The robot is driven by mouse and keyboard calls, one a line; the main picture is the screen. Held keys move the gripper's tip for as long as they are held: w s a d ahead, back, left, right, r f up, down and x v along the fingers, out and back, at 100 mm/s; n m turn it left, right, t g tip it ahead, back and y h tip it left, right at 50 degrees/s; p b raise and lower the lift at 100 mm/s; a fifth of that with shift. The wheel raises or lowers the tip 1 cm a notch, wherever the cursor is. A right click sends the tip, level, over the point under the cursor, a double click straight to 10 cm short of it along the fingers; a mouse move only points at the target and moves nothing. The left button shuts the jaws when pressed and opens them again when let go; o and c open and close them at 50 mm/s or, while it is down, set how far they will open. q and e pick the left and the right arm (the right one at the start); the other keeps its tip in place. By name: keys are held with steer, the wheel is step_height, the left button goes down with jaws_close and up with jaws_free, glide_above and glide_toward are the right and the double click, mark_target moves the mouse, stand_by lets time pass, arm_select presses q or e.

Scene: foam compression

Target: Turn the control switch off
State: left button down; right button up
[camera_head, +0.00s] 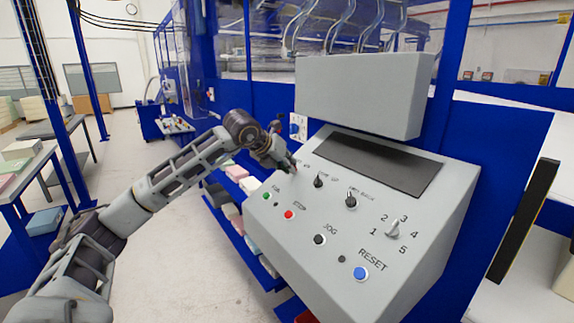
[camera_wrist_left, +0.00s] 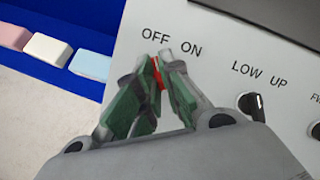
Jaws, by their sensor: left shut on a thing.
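The control switch (camera_wrist_left: 157,72) shows as a thin red piece below the printed OFF and ON labels in the left wrist view. My left gripper (camera_wrist_left: 158,68) is closed around it, with a green-padded finger on either side. The fingers hide most of the switch, so I cannot tell which label it points to. In the head view my left gripper (camera_head: 291,167) reaches the upper left corner of the grey control panel (camera_head: 270,230), and the switch is hardly visible there. My right gripper is not in view.
Black knobs (camera_head: 318,181) and (camera_head: 351,200) sit right of the switch. A green button (camera_head: 267,196), a red button (camera_head: 289,215), a blue RESET button (camera_head: 361,273) and a numbered selector (camera_head: 393,229) are lower. A grey box (camera_head: 360,95) overhangs the panel's back.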

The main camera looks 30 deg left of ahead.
arm_select(q)
steer(key=shift+d+f+n+y, duration=0.1)
steer(key=shift+f+n+y, duration=0.15)
steer(key=shift+n, duration=0.45)
steer(key=c, duration=1.6)
jaws_free()
steer(key=shift+o, duration=0.2)
steer(key=shift+w, duration=0.2)
steer(key=shift+v, duration=1.15)
steer(key=v, duration=0.9)
steer(key=shift+r, duration=0.3)
steer(key=shift+s, duration=0.15)
